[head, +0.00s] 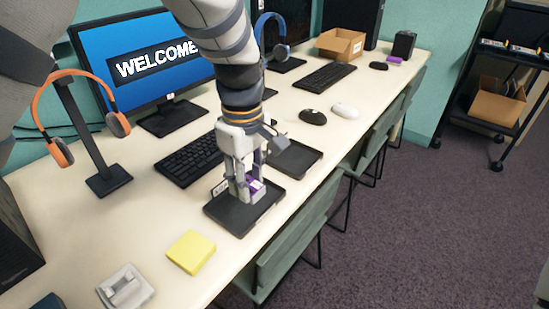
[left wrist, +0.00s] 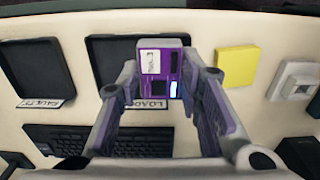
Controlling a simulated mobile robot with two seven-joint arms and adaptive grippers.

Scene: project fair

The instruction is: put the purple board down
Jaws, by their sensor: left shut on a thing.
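My left gripper (head: 243,192) is shut on the purple board (head: 256,187), pointing down over a dark tray (head: 231,218). In the left wrist view the purple board (left wrist: 173,62), with a white patch and a small lit blue-white part, sits between the fingers (left wrist: 160,92). Behind it is the same tray (left wrist: 104,50), with a partly hidden label starting "LOAD" (left wrist: 150,103). I cannot tell whether the board touches the tray. A second dark tray (head: 298,158) stands beside it; its label reads "FAULTY" (left wrist: 40,103). My right gripper is not in view.
A keyboard (head: 190,158) and a monitor (head: 150,62) stand behind the trays. A yellow pad (head: 190,252) and a grey-white device (head: 125,288) lie nearer on the table. An orange headset on a stand (head: 108,180) is at left. Green chairs (head: 300,235) line the front edge.

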